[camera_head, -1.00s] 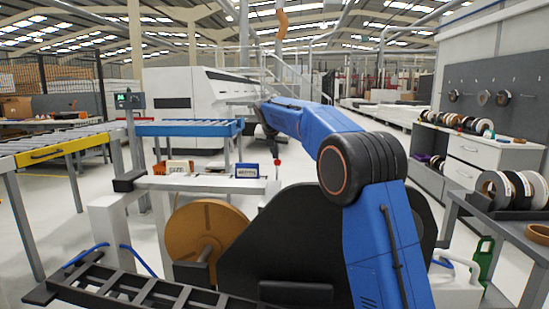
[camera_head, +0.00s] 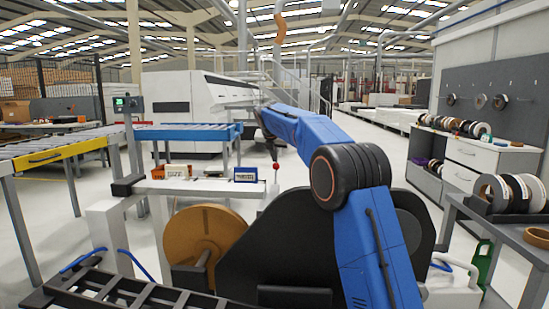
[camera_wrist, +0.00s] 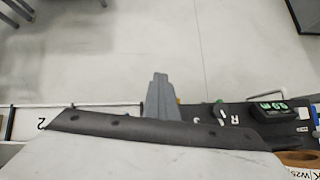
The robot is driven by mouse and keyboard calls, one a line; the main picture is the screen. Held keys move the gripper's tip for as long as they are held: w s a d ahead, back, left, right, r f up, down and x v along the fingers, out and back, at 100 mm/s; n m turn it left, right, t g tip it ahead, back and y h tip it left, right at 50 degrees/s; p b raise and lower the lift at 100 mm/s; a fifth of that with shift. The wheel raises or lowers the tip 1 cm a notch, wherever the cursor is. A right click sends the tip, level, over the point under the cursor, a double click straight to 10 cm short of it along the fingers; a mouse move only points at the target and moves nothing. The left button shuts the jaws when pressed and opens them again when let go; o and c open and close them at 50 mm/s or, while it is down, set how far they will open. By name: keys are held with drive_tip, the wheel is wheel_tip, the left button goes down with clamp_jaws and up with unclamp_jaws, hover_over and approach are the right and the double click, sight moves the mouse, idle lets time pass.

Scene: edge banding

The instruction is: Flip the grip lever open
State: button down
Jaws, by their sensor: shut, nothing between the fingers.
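A thin lever with a red knob (camera_head: 275,166) stands upright at the right end of the pale machine beam in the head view. I cannot tell for sure that it is the grip lever. My gripper (camera_head: 270,146) hangs from the far end of the blue arm, just above and beside this knob. In the wrist view my gripper (camera_wrist: 160,78) shows as grey fingers shut together, with nothing between them. They point over the pale floor, past a dark panel (camera_wrist: 240,113) with small levers and markings. Part of that panel is hidden by my gripper's body.
A brown edge-band roll (camera_head: 205,235) and a large black plate (camera_head: 285,240) stand before the beam. Small boxes (camera_head: 245,174) sit on the beam. A roller conveyor (camera_head: 60,146) is at left, a bench with rolls (camera_head: 510,205) at right.

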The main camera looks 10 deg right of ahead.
drive_tip(key=shift+f, duration=0.45)
drive_tip(key=v, duration=1.8)
drive_tip(key=shift+r, duration=0.1)
